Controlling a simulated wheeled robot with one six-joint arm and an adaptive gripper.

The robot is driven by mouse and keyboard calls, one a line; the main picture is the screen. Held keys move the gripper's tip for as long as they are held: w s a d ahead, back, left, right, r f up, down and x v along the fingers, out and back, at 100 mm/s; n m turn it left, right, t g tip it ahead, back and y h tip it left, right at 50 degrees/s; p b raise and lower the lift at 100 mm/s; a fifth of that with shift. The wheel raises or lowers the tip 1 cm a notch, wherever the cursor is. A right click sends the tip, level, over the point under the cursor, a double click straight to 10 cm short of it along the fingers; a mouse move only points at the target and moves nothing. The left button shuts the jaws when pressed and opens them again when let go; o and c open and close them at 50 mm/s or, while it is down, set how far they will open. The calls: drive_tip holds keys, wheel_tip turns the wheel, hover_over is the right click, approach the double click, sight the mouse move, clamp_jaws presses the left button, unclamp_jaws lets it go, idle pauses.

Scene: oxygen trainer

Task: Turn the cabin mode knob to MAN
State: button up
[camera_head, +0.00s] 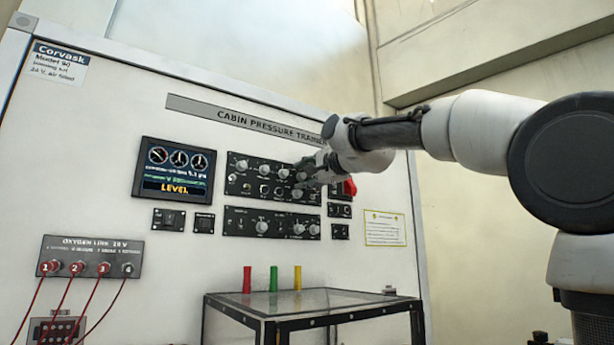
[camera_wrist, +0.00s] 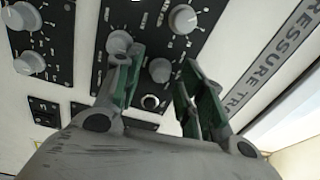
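The cabin mode knob's label is too small to read, so I cannot tell which knob it is. Several round grey knobs sit on the black upper control panel (camera_head: 232,186) in the head view. My gripper (camera_head: 304,174) is at the right part of this panel. In the wrist view my gripper (camera_wrist: 158,68) is open, with its two green-lined fingers apart. One grey knob (camera_wrist: 160,70) shows between the fingers, and another grey knob (camera_wrist: 119,43) shows at the left fingertip, partly covered by it. I cannot tell whether either finger touches a knob. The knobs' pointer settings are not legible.
A display (camera_head: 173,171) reads LEVEL left of the panel. A lower black panel (camera_head: 275,224) with more knobs is below. A red part (camera_head: 350,187) shows beside my wrist. A glass-topped table (camera_head: 330,303) stands below, with red, green and yellow cylinders behind it.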

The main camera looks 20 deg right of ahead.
drive_tip(key=v, duration=1.2)
drive_tip(key=shift+f, duration=0.1)
